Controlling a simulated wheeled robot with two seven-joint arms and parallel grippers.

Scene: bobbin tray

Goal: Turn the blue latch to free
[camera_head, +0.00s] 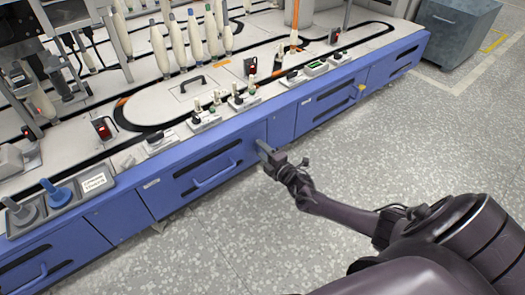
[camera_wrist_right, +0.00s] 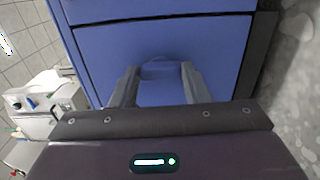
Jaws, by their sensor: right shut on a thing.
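The blue latch (camera_wrist_right: 160,70) shows in the right wrist view as a small blue piece on the blue front panel, between my two fingertips. My right gripper (camera_head: 265,150) reaches the blue front of the machine in the head view, just right of a drawer with a bar handle. It also shows in the right wrist view (camera_wrist_right: 160,80), its fingers shut on the latch from both sides. In the head view the latch is hidden behind the gripper. Its exact turn angle is hard to tell, blue on blue. My left gripper is not in view.
The blue cabinet front (camera_head: 283,127) has drawers with handles (camera_head: 215,175) and a small yellow piece (camera_head: 361,88) further right. White bobbins (camera_head: 160,50) and small switch blocks stand on the worktop above. A grey cabinet (camera_head: 458,30) stands back right. The speckled floor is clear.

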